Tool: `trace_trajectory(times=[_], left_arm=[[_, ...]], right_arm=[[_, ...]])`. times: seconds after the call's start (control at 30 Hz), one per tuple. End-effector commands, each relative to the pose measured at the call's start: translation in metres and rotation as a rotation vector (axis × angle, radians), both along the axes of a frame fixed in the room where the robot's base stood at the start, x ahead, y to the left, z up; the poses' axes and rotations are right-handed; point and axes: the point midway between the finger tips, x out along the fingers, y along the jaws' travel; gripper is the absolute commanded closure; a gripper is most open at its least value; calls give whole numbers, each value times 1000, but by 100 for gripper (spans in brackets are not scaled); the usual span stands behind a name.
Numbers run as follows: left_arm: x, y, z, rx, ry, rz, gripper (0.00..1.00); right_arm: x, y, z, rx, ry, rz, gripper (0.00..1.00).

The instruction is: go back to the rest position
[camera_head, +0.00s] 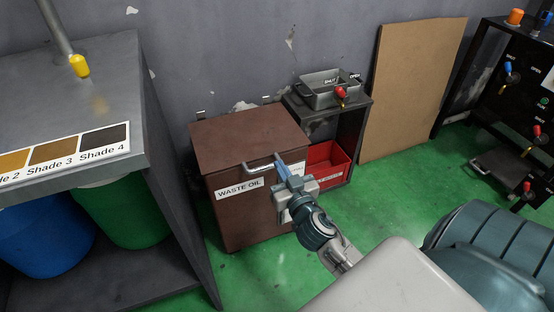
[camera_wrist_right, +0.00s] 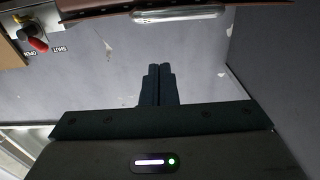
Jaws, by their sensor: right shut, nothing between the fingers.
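My right gripper (camera_head: 283,166) is in front of the brown waste oil box (camera_head: 245,141), close to the metal handle (camera_head: 258,164) on its lid edge. Whether it touches the handle I cannot tell. In the right wrist view the two dark fingers (camera_wrist_right: 158,84) are together with nothing between them, and the handle (camera_wrist_right: 176,14) shows beyond them at the top. The box's lid looks closed in the head view. My left gripper is in neither view.
A grey bench (camera_head: 150,110) with shade labels stands at the left, with blue (camera_head: 45,240) and green (camera_head: 125,212) drums below. A red bin (camera_head: 327,166) and a metal tray with a red-handled valve (camera_head: 341,92) are right of the box. Green floor (camera_head: 375,205) is open at the right.

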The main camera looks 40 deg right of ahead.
Motion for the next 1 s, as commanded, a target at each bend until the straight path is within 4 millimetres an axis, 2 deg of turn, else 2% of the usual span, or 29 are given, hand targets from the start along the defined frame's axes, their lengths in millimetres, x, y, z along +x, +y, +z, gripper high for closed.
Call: trace_trajectory(times=[0.1,0.3,0.67,0.77,0.83,0.93,1.0], left_arm=[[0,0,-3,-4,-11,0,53],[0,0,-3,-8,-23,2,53],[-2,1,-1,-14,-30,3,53],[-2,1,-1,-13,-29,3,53],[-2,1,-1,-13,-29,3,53],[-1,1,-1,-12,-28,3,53],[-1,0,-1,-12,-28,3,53]], right_arm=[[-22,5,-6,0,1,0,100],[-41,10,-7,-1,0,0,100],[-44,14,-3,-3,-10,17,100],[-40,31,12,-14,-53,92,100],[-39,51,34,-34,-123,183,100],[-44,86,81,-80,-296,330,100],[-57,105,119,-116,-454,406,100]])
